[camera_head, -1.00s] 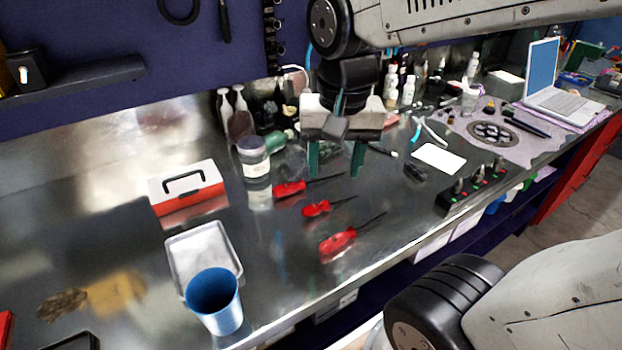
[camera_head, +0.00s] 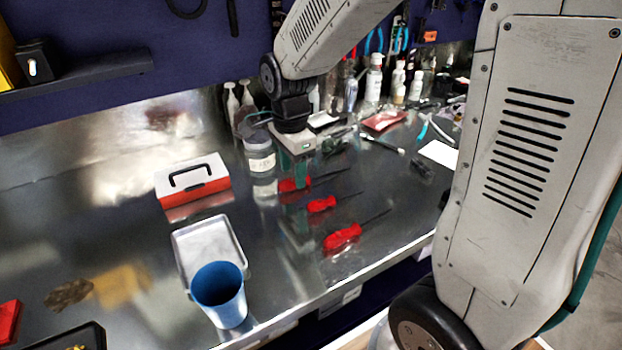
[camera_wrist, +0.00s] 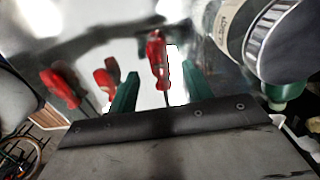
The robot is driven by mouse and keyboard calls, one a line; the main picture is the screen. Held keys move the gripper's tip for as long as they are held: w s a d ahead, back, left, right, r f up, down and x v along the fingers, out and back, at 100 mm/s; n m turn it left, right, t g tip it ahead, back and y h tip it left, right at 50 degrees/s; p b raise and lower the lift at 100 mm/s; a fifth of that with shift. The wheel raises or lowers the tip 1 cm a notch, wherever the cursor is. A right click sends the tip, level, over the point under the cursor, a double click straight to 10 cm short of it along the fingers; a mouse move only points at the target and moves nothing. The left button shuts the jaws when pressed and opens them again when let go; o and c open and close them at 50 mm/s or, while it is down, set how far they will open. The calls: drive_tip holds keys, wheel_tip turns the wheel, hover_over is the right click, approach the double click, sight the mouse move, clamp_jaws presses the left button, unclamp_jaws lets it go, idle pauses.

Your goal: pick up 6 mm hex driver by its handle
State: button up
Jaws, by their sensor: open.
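Three red-handled drivers with thin dark shafts lie on the steel bench: a far one (camera_head: 292,185), a middle one (camera_head: 321,204) and a near one (camera_head: 343,237). I cannot read any sizes, so I cannot tell which is the 6 mm. My gripper (camera_head: 296,170) points down at the far driver, its green fingers partly covering that handle. In the wrist view, the open gripper (camera_wrist: 160,70) has one red handle (camera_wrist: 157,55) lying in line with the gap between the fingers. The other two handles (camera_wrist: 106,78) (camera_wrist: 60,85) lie to the left. Nothing is gripped.
A labelled grey jar (camera_head: 259,155) stands close to the gripper; it also shows in the wrist view (camera_wrist: 232,25). A red and white box (camera_head: 192,180), a tray (camera_head: 207,245) and a blue cup (camera_head: 218,293) stand left. Bottles (camera_head: 374,80) line the back.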

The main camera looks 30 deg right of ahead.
drive_tip(key=shift+f, duration=1.25)
clamp_jaws()
